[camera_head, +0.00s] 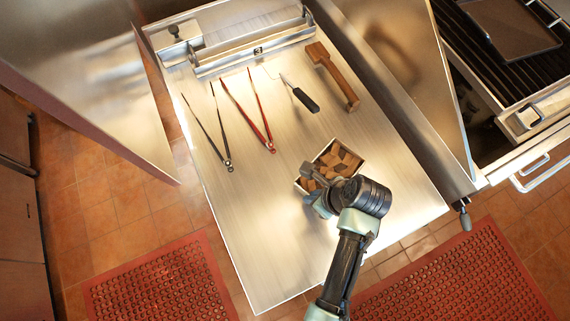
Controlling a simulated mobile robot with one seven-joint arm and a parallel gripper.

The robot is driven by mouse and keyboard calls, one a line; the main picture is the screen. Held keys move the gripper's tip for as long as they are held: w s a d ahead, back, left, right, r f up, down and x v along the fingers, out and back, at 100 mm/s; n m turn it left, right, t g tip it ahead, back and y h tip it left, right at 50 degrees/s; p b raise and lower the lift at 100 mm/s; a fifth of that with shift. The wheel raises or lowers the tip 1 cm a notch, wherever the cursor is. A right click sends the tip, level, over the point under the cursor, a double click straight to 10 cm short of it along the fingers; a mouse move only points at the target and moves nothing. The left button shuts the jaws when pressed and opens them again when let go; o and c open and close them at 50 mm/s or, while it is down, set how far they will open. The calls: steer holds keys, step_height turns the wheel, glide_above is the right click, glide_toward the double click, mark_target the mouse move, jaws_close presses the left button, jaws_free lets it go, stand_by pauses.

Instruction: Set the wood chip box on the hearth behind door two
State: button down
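The wood chip box (357,158), an open box full of brown wood chunks, is on or just above the steel counter (265,230), right of its middle. My gripper (315,197) is at the box's near left side, and its wrist covers the box's near corner. The fingers are mostly hidden, so I cannot tell whether they touch or grip the box. A plate marked 3 (258,50) is at the counter's far end. No door marked two and no hearth can be made out.
Black tongs (213,130), red tongs (252,115), a dark-handled tool (303,98) and a wooden tool (333,76) lie beyond the box. A steel panel (110,90) stands left. A grill (510,40) is at the upper right. The counter's near left is clear.

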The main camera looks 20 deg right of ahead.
mark_target(296, 182)
steer(key=w+a, duration=0.1)
steer(key=w, duration=0.2)
steer(key=w+a, duration=0.1)
steer(key=shift+w+a+p, duration=0.15)
steer(key=shift+a+p, duration=0.15)
steer(key=shift+p, duration=0.1)
steer(key=w+a, duration=0.1)
steer(key=w+a+p, duration=0.1)
steer(key=w, duration=0.1)
steer(key=shift+w+a+r, duration=0.1)
steer(key=shift+w+r, duration=0.05)
steer(key=shift+w, duration=0.05)
steer(key=shift+s+f, duration=0.2)
steer(key=shift+f, duration=0.7)
steer(key=shift+f, duration=0.1)
steer(key=c, duration=1.5)
jaws_free()
steer(key=shift+f, duration=0.1)
steer(key=o, duration=0.5)
steer(key=shift+c, duration=0.2)
